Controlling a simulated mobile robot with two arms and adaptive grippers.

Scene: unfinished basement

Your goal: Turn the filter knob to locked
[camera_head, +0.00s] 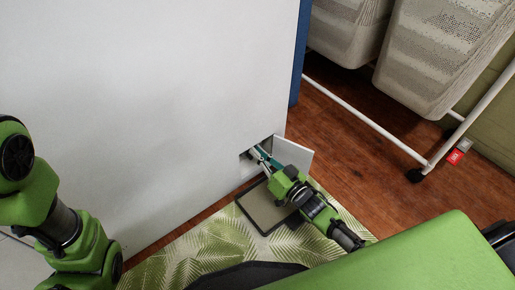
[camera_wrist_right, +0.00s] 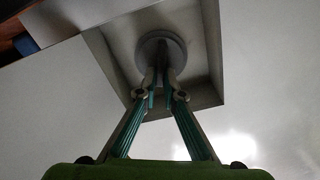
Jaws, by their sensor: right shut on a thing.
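The filter knob (camera_wrist_right: 160,44) is a round grey disc with a grip ridge, set in a square recess (camera_wrist_right: 207,85) in the white appliance front. My right gripper (camera_wrist_right: 160,76) is shut on the knob's ridge, its teal-sided fingers reaching into the recess. In the head view, my right gripper (camera_head: 257,154) reaches into the same opening low on the white panel (camera_head: 150,100). The knob is mostly hidden there. A small white flap (camera_head: 296,154) stands open at the right of the recess. I cannot read any lock mark. My left arm shows at the left, its gripper out of view.
A dark-rimmed shallow tray (camera_head: 262,212) lies on the floor below the opening, on a leaf-patterned mat (camera_head: 215,243). A white wheeled rack (camera_head: 366,119) with woven baskets (camera_head: 440,55) stands at the upper right. Wooden floor (camera_head: 345,140) is bare between them.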

